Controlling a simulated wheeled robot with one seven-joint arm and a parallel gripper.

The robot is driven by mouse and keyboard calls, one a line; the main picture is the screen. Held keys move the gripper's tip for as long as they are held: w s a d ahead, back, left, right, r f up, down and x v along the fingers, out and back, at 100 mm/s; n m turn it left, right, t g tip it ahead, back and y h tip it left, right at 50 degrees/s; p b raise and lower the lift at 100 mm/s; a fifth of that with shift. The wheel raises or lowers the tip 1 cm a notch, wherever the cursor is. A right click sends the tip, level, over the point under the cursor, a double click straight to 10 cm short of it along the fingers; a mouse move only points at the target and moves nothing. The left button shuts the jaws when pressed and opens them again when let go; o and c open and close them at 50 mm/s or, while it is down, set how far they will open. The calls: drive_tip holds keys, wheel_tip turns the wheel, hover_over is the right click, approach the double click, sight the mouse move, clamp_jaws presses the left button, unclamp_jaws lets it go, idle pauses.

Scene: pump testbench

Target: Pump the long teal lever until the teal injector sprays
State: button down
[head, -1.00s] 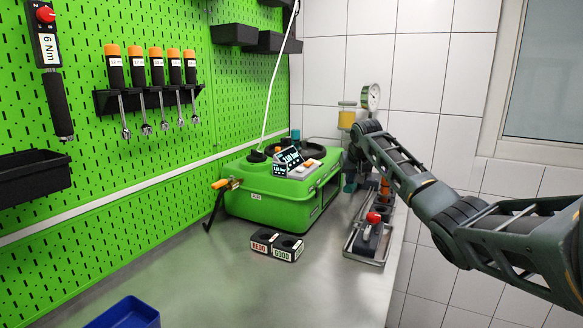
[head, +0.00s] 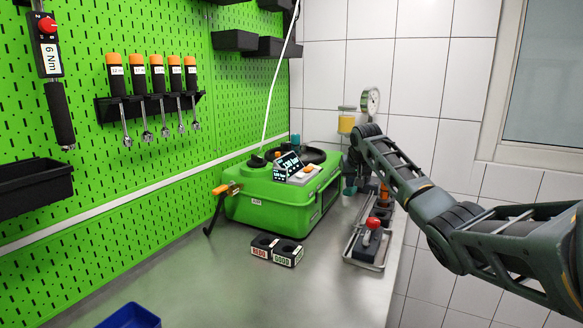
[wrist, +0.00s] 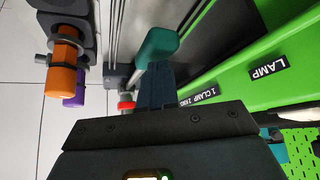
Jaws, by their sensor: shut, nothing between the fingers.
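In the wrist view the rounded teal grip of the lever (wrist: 158,46) is just beyond the tips of my gripper (wrist: 156,68). The dark fingers are together with nothing between them. They look close to the grip or against it; I cannot tell if they touch. In the head view my gripper is mostly hidden behind my own arm, right of the green pump case (head: 270,205). A teal part (head: 349,188) shows low beside it. I cannot make out the teal injector or any spray.
An orange cylinder (wrist: 62,70) and a purple one (wrist: 75,100) stand at the left in the wrist view. A pressure gauge (head: 370,101) is behind my arm. The near bench is mostly clear.

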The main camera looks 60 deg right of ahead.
drive_tip(key=shift+d+r+p, duration=0.2)
drive_tip(key=shift+r+p, duration=0.75)
drive_tip(key=shift+r, duration=0.75)
drive_tip(key=shift+f, duration=0.1)
drive_tip(key=shift+a+f+b, duration=0.15)
drive_tip(key=shift+f+b, duration=0.15)
drive_tip(key=shift+f, duration=0.75)
drive_tip(key=shift+a+f+b, duration=0.1)
drive_tip(key=shift+f+b, duration=0.2)
drive_tip(key=shift+f, duration=0.75)
drive_tip(key=shift+r, duration=0.1)
drive_tip(key=shift+d+r+p, duration=0.15)
drive_tip(key=shift+r+p, duration=0.7)
drive_tip(key=shift+r, duration=0.25)
drive_tip(key=shift+d+r+p, duration=0.1)
drive_tip(key=shift+r+p, duration=0.75)
drive_tip(key=shift+r, duration=0.2)
